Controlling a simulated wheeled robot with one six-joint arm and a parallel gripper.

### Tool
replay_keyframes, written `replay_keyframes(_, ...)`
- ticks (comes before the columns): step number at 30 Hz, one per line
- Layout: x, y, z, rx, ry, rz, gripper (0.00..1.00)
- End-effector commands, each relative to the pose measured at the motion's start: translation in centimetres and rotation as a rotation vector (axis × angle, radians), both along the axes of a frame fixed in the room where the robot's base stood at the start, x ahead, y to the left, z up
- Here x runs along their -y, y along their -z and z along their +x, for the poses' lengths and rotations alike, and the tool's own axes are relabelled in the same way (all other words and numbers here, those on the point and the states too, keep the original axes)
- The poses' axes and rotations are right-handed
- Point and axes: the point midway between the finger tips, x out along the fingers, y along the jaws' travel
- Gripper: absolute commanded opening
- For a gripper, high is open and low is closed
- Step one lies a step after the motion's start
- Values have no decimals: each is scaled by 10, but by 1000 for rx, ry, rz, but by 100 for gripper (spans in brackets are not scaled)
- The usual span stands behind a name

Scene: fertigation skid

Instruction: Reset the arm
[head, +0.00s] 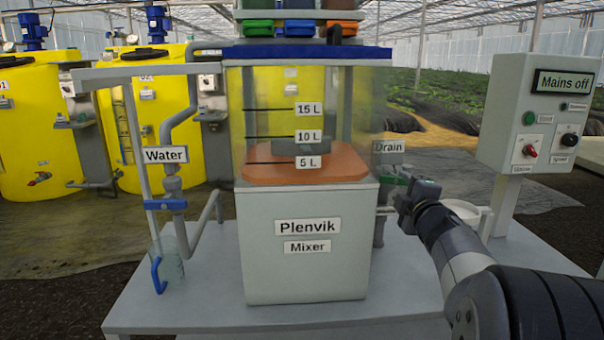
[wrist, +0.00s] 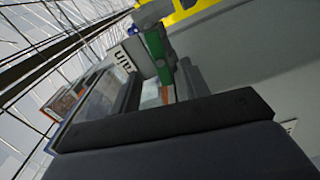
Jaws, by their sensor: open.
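My arm reaches in from the lower right in the head view. My gripper (head: 400,194) is open at the right side of the Plenvik mixer (head: 307,245), close to the green drain valve handle (head: 394,180) under the Drain label (head: 389,147). In the wrist view the green handle (wrist: 157,48) lies just beyond the dark gripper parts, beside the tilted label (wrist: 126,60). I cannot tell whether the jaws touch the handle. The mixer's clear tank (head: 345,110) holds orange-brown material at about the 5 L mark.
A control box (head: 535,115) reading Mains off stands on a post at the right. A white bowl-like part (head: 462,210) is behind my arm. The blue-handled water pipe (head: 165,204) and a jug (head: 170,265) stand at the left. Yellow tanks (head: 50,130) are behind.

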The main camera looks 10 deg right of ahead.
Motion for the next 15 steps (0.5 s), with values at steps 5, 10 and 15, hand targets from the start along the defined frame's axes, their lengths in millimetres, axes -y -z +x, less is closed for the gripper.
replay_keyframes(5,4,2,30,-1,-2,1,44)
replay_keyframes(10,8,1,59,-1,-2,1,44)
replay_keyframes(15,8,-4,58,31,-1,225,44)
